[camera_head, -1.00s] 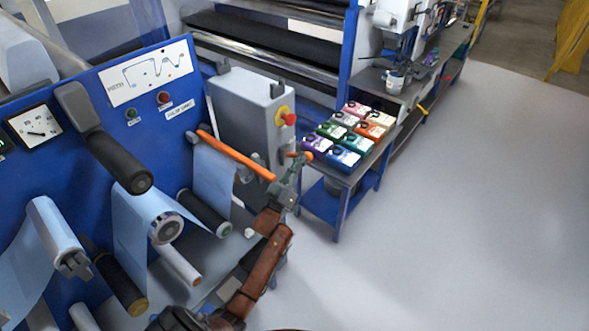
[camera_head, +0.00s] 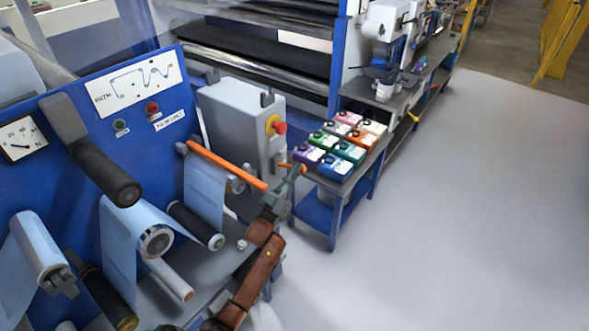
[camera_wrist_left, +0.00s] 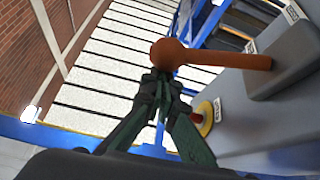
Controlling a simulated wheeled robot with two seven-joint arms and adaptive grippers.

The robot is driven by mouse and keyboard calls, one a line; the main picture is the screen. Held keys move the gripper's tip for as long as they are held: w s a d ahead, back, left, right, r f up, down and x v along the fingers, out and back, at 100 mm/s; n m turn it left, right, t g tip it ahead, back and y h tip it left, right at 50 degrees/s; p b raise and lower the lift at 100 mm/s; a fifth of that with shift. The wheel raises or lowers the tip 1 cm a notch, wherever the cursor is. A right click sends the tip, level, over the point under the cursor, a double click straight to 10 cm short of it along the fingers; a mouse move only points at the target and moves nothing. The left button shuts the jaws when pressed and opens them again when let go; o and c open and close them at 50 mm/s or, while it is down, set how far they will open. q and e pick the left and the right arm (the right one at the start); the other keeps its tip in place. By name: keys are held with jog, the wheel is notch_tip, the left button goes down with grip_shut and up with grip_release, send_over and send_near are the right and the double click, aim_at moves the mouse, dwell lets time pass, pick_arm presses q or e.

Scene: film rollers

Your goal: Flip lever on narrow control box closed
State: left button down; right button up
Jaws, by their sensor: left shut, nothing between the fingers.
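The narrow control box (camera_head: 238,118) is the grey cabinet at the end of the blue machine panel. A red and yellow button (camera_head: 275,125) is on its side. Its orange lever (camera_head: 283,164) sticks out low on that side. In the left wrist view the lever (camera_wrist_left: 222,59) runs left from a grey mount on the box to a round knob (camera_wrist_left: 168,54). My left gripper (camera_head: 298,173) is shut and empty, with its tips right at the knob. In the wrist view the fingertips (camera_wrist_left: 160,77) are just below the knob; I cannot tell whether they touch it. My right gripper is not in view.
A blue-framed table (camera_head: 358,172) with several coloured boxes stands just right of the lever. A long orange bar (camera_head: 227,166) and rollers with blue film (camera_head: 205,190) lie left of my left arm. The floor (camera_head: 450,220) to the right is clear.

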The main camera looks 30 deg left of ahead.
pick_arm(q)
notch_tip(320, 180, down, 10)
jog(key=m+g+h+b, duration=0.3)
jog(key=m+h+b, duration=0.5)
jog(key=m, duration=0.6)
jog(key=shift+d+r+g+h, duration=0.15)
jog(key=shift+d+g+h, duration=0.15)
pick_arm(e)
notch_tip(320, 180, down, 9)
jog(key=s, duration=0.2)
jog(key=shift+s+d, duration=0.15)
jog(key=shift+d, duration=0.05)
pick_arm(q)
notch_tip(320, 180, up, 10)
jog(key=shift+m, duration=0.3)
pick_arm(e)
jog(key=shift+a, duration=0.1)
pick_arm(q)
jog(key=shift+d+r, duration=0.1)
